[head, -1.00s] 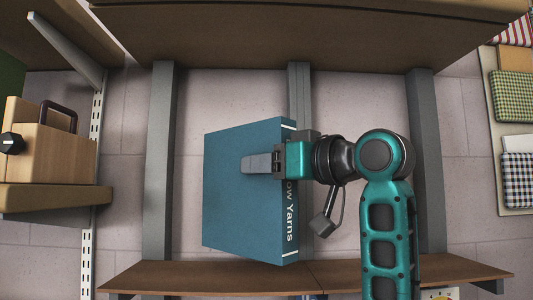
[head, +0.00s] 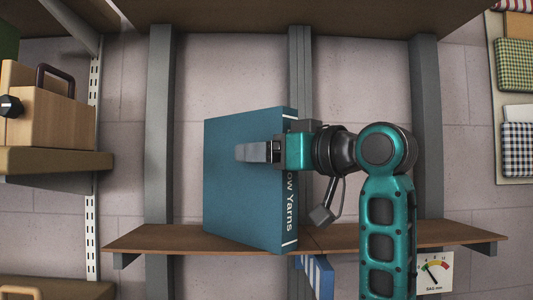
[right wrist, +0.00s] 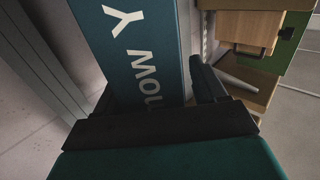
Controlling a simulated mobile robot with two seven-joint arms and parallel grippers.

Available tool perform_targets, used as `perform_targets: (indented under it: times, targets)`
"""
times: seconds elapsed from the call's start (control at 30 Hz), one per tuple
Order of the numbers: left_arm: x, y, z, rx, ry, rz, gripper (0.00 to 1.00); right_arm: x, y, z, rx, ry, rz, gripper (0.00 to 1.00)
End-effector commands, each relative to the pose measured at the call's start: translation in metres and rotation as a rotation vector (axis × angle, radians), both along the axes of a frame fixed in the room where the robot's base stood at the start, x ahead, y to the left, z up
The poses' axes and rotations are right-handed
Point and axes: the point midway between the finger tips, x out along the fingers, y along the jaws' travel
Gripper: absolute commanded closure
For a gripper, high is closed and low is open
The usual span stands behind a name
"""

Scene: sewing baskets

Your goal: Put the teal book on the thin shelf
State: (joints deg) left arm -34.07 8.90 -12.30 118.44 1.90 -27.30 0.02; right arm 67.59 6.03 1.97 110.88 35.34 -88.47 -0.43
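The teal book (head: 240,195) is upright in the head view, its spine with white lettering facing right. My right gripper (head: 255,152) is shut on the book near the spine, with one finger across its near face. The spine also shows between the fingers in the right wrist view (right wrist: 140,45). The thin brown shelf (head: 400,236) runs across the lower part of the head view. The book's lower end overlaps the shelf in the picture; I cannot tell whether they touch. My left gripper is not in view.
A thicker wooden shelf (head: 300,15) spans the top. Grey uprights (head: 160,150) stand behind. A wooden box (head: 50,110) sits on a side shelf at left. A dial gauge (head: 434,272) and a blue striped thing (head: 316,275) are below the thin shelf. The thin shelf's right part looks bare.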

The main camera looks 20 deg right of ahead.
Motion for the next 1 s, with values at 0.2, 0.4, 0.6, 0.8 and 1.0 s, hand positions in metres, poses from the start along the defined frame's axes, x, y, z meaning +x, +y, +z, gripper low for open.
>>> perform_targets:
  times: [0.2,0.4,0.6,0.8,1.0]
  targets:
    - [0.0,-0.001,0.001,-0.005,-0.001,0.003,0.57,0.0,0.0,0.0,0.0,0.0,0.0,0.27]
    - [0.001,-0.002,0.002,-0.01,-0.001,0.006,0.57,-0.011,-0.007,0.003,0.001,-0.003,-0.003,0.27]
    - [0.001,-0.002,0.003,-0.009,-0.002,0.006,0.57,-0.047,-0.027,0.003,0.0,-0.006,-0.004,0.27]
    - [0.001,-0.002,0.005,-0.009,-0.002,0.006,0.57,-0.082,-0.046,0.002,-0.001,-0.004,-0.004,0.27]
    - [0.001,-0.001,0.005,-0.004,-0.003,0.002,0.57,-0.102,-0.057,0.002,0.0,-0.001,-0.002,0.27]
